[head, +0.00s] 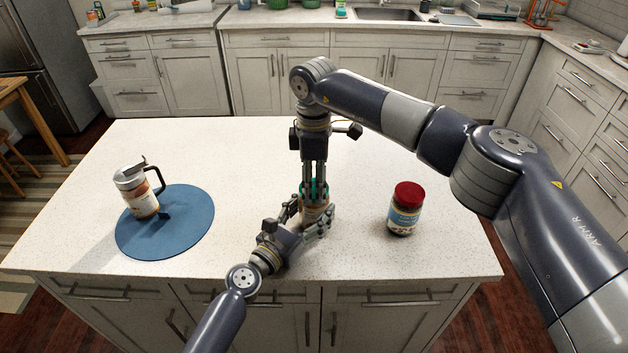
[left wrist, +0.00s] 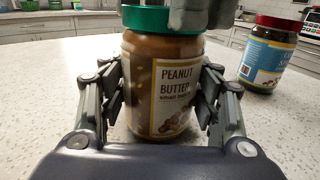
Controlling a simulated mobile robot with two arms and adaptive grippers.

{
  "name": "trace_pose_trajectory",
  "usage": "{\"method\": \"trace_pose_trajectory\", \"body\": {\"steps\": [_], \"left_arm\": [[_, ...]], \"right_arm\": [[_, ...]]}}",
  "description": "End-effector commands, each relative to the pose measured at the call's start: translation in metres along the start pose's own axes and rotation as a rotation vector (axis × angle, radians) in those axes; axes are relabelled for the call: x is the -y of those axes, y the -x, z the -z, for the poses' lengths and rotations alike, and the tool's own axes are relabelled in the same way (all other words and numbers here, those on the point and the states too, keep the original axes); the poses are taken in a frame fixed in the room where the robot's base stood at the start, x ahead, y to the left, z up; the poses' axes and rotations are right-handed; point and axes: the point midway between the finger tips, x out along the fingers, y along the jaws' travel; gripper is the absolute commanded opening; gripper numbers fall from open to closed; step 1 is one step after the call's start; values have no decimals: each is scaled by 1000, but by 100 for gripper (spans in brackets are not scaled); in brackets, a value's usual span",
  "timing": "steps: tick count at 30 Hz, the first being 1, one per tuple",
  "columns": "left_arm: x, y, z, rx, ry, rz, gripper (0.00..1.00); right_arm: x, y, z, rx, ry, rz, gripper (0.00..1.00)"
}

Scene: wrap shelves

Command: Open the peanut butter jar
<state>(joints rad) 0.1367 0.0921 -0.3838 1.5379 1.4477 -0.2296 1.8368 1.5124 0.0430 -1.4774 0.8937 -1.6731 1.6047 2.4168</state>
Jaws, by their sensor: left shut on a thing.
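The peanut butter jar (head: 314,213) stands upright on the island near its front edge. It has a green lid (left wrist: 152,18) and a label reading peanut butter (left wrist: 177,95) in the left wrist view. My left gripper (head: 316,223) is shut on the jar's body, with a finger on each side. My right gripper (head: 313,187) points straight down from above, its fingers at the green lid. In the left wrist view one grey right finger (left wrist: 192,15) covers part of the lid. Whether the right fingers are closed on the lid cannot be made out.
A second jar with a red lid (head: 404,208) stands to the right; it also shows in the left wrist view (left wrist: 268,58). A blue round mat (head: 184,235) at the left bears a metal-lidded mug-like container (head: 137,192). The white countertop (head: 210,150) is otherwise clear.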

Motion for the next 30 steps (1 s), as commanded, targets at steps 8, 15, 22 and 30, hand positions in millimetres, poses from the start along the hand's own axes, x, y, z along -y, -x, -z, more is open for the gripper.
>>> {"method": "trace_pose_trajectory", "body": {"steps": [8, 15, 22, 30], "left_arm": [[0, 0, 0, -1, -1, 0, 0], [0, 0, 0, -1, -1, 0, 0], [0, 0, 0, 0, -1, 1, 0], [0, 0, 0, 0, -1, 1, 0]], "right_arm": [[0, -1, 0, 1, 16, -1, 27], [-1, 0, -1, 1, 310, -1, 27], [0, 0, -1, 1, 694, 0, 27], [-1, 0, -1, 2, 1143, 0, 27]]}}
